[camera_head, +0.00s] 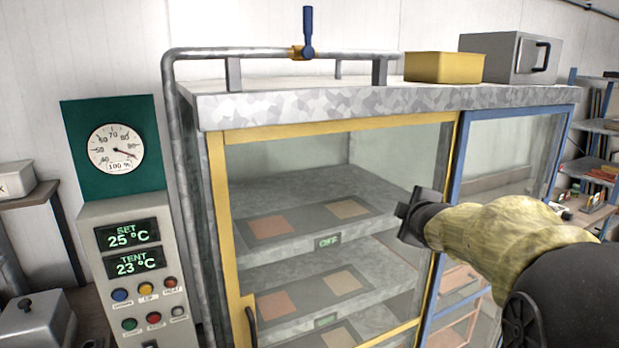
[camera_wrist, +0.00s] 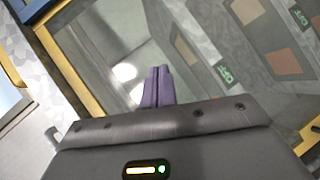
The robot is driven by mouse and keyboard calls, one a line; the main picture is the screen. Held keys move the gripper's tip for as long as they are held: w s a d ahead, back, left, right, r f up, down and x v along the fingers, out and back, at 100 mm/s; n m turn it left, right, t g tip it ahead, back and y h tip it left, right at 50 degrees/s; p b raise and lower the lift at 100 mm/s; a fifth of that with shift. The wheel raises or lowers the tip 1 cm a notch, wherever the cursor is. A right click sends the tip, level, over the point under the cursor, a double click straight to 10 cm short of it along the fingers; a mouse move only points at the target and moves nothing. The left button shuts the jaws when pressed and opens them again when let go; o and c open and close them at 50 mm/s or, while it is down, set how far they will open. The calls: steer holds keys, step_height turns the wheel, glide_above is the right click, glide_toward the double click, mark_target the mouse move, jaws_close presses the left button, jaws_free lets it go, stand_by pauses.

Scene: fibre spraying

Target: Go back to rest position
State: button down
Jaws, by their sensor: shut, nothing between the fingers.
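My gripper (camera_head: 413,217) is at the right in the head view, in front of the glass cabinet, with my arm coming in from the right edge. In the wrist view its two purple-grey fingers (camera_wrist: 158,86) are together, with nothing between them. The cabinet's yellow-framed door (camera_head: 330,131) stands behind the gripper, and shelves with coloured squares show through its glass. I cannot tell how far the gripper is from the glass.
A control panel (camera_head: 136,290) with a dial gauge (camera_head: 115,149) stands left of the cabinet. A blue-handled valve (camera_head: 308,35) sits on the pipe above. A yellow box (camera_head: 444,67) and a grey metal box (camera_head: 510,57) rest on the cabinet top. Shelving (camera_head: 590,125) stands at far right.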

steer(key=s+a+f+m+g, duration=0.2)
steer(key=s+f+m+g, duration=0.1)
steer(key=s+f, duration=0.5)
steer(key=s+a+f+m+g, duration=0.2)
steer(key=s+f+m+g, duration=0.2)
steer(key=s+f, duration=0.5)
steer(key=s+a+f+m+g+y, duration=0.1)
steer(key=s+f+m+g, duration=0.3)
steer(key=s+f, duration=0.5)
steer(key=s+a+m, duration=0.1)
steer(key=m, duration=0.1)
steer(key=shift+s+a+m, duration=0.25)
steer(key=shift+s+m, duration=0.05)
steer(key=c, duration=2.2)
jaws_free()
steer(key=shift+w, duration=0.1)
